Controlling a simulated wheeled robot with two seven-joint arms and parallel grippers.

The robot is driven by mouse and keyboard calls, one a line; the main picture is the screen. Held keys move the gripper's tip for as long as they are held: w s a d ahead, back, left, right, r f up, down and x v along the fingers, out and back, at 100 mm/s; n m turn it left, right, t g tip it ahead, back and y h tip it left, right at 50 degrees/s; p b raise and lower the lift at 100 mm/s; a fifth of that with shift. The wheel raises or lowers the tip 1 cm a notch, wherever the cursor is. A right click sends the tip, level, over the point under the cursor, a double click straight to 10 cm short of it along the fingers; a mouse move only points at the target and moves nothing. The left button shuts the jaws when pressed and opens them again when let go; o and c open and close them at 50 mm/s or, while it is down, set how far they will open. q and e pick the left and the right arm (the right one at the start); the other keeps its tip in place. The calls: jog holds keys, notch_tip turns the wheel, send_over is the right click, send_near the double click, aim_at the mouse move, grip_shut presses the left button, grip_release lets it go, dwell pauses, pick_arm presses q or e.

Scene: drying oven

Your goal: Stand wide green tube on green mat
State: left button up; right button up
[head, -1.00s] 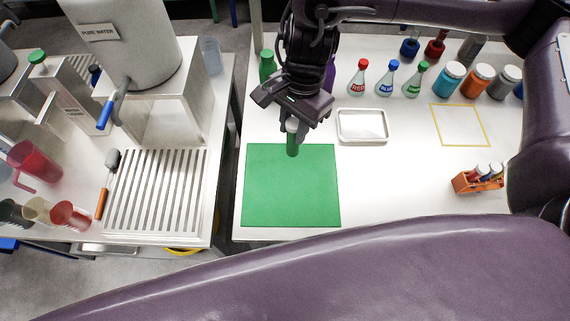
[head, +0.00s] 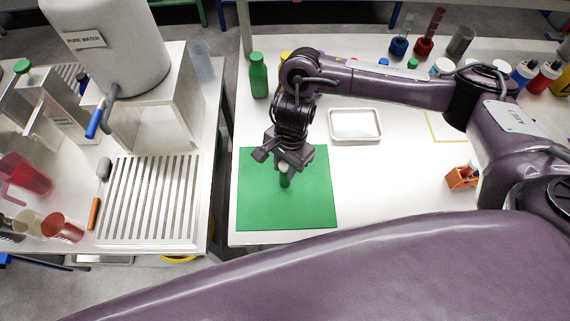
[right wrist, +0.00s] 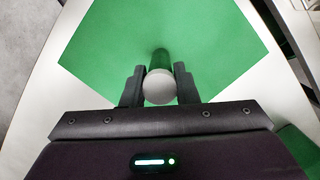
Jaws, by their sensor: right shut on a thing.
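The green tube (head: 285,181) has a pale cap and is upright in my right gripper (head: 283,167), over the middle of the green mat (head: 260,205). In the right wrist view, the two fingers of the right gripper (right wrist: 160,87) are shut on the tube, one on each side of its round pale cap (right wrist: 159,87). The green mat (right wrist: 110,40) lies beneath it. I cannot tell whether the tube's lower end touches the mat. My left gripper does not show in any view.
A white tray (head: 355,141) lies right of the mat's far corner. A green bottle (head: 259,76) stands behind the mat. An orange rack (head: 461,178) is farther right. The steel drain grid (head: 150,200) is on the left table, across a gap. The table between mat and rack is clear.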

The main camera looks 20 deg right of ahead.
jog(key=shift+f+b, duration=0.25)
jog(key=shift+b, duration=0.1)
jog(key=o, duration=0.9)
jog(key=shift+r, duration=0.1)
jog(key=shift+o, duration=0.2)
notch_tip(320, 180, up, 12)
jog(key=d+p, duration=0.1)
jog(key=shift+w+d, duration=0.3)
jog(key=shift+w, duration=0.15)
jog(key=shift+r, duration=0.1)
